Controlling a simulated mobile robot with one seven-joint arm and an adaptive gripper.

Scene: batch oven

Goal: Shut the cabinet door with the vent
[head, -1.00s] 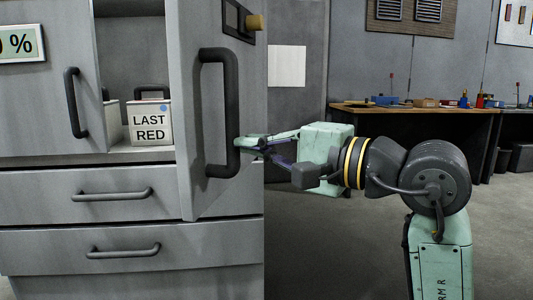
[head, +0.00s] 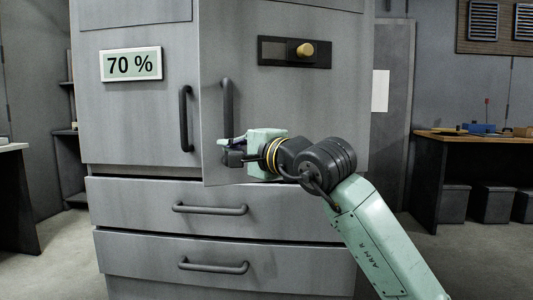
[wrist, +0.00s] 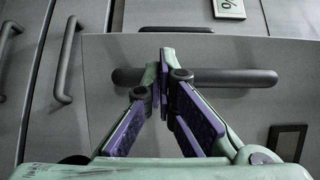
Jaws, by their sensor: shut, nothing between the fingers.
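The cabinet door with the vent (head: 285,110) is grey, with a black panel and brass knob (head: 307,49) near its top. It still stands partly open, its left edge out in front of the cabinet. Its dark vertical bar handle (head: 227,105) is near that edge. My gripper (head: 224,147) is at the lower part of the handle, in front of the door. In the wrist view, the shut, empty fingers (wrist: 161,68) cross the dark handle (wrist: 230,78), with the door face (wrist: 110,55) behind. I cannot tell whether they touch it.
The left cabinet door (head: 130,110) is shut, with a 70 % display (head: 131,64) and its own handle (head: 185,118). Two drawers (head: 210,209) are shut below. A workbench (head: 470,140) stands at the right, a shelf unit (head: 70,150) at the left.

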